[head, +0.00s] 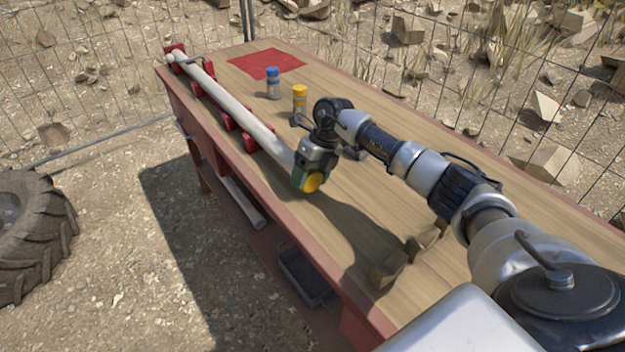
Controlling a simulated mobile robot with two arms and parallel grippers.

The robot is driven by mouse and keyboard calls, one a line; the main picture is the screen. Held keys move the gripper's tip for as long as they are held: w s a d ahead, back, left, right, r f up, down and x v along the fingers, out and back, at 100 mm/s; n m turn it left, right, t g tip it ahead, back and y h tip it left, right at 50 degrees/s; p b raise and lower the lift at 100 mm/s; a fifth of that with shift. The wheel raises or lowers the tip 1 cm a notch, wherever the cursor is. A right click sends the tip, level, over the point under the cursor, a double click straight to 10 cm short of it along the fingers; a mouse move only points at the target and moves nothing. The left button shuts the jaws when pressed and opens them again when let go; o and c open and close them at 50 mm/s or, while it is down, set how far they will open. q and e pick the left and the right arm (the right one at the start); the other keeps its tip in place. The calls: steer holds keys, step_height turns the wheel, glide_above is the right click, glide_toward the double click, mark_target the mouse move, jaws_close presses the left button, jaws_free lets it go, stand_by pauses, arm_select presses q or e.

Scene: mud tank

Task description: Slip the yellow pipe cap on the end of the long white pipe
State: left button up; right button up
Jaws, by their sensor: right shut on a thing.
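The long white pipe (233,108) lies along the left edge of the bench in red holders. Its near end runs up to my right gripper (309,178) and is hidden by it. My right gripper is shut on the yellow pipe cap (314,182), whose round face points toward the camera. The cap is in line with the pipe's near end. I cannot tell whether it is around the pipe end or just in front of it. My left gripper is not in view.
A blue-capped bottle (273,84) and a yellow-capped bottle (300,99) stand on the wooden bench (350,215) beyond the gripper. A red mat (266,64) lies at the far end. Wooden blocks (388,269) sit near the front. Another pipe (243,203) and a dark bin (304,277) are below.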

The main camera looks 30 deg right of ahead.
steer(key=shift+w, duration=0.4)
steer(key=shift+w+b, duration=0.1)
steer(key=shift+b, duration=0.25)
steer(key=shift+w+a, duration=0.1)
steer(key=shift+w, duration=0.15)
steer(key=o, duration=0.8)
steer(key=shift+o, duration=0.2)
steer(key=shift+r, duration=0.1)
